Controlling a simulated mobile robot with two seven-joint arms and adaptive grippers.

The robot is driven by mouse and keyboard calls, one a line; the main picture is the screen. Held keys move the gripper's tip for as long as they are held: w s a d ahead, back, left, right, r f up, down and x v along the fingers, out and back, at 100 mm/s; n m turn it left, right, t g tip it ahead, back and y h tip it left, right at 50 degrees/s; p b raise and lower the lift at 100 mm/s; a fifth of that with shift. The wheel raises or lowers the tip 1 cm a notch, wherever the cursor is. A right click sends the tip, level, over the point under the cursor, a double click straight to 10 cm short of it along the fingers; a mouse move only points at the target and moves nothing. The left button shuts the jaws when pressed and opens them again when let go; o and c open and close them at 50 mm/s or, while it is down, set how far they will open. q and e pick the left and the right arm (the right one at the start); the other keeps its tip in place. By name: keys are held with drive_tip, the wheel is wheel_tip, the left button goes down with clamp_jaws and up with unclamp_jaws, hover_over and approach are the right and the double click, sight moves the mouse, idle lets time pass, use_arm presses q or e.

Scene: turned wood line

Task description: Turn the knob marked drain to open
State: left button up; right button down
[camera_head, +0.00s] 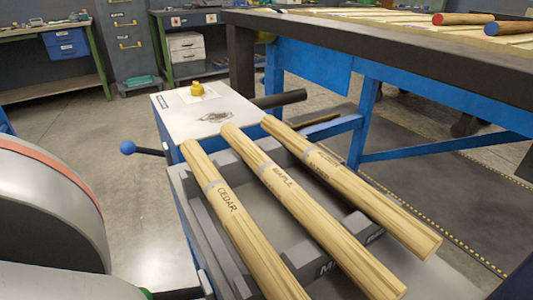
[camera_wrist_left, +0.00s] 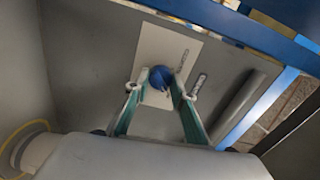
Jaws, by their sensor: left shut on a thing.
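A round blue knob (camera_wrist_left: 160,77) sits in front of a white label plate (camera_wrist_left: 152,48) on a grey panel in the left wrist view. Printing beside the knob is too small and slanted to read, so I cannot confirm the drain mark or the open position. The two teal fingers of my left gripper (camera_wrist_left: 161,90) close on the knob from both sides, and their pale tips touch it. In the head view the left fingertips and this knob cannot be made out. My right gripper is in neither view.
A machine with a pale top (camera_head: 185,112) carries a yellow knob (camera_head: 197,90) and a blue ball-ended lever (camera_head: 128,147). Wooden bars marked CEDAR (camera_head: 235,215) and MAPLE (camera_head: 300,200) lie beside a third bar (camera_head: 350,185) on a grey rack. A workbench (camera_head: 390,45) stands behind.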

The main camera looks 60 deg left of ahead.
use_arm(q)
drive_tip(key=o, duration=1.1)
drive_tip(key=s+a, duration=0.1)
drive_tip(key=s, duration=1.1)
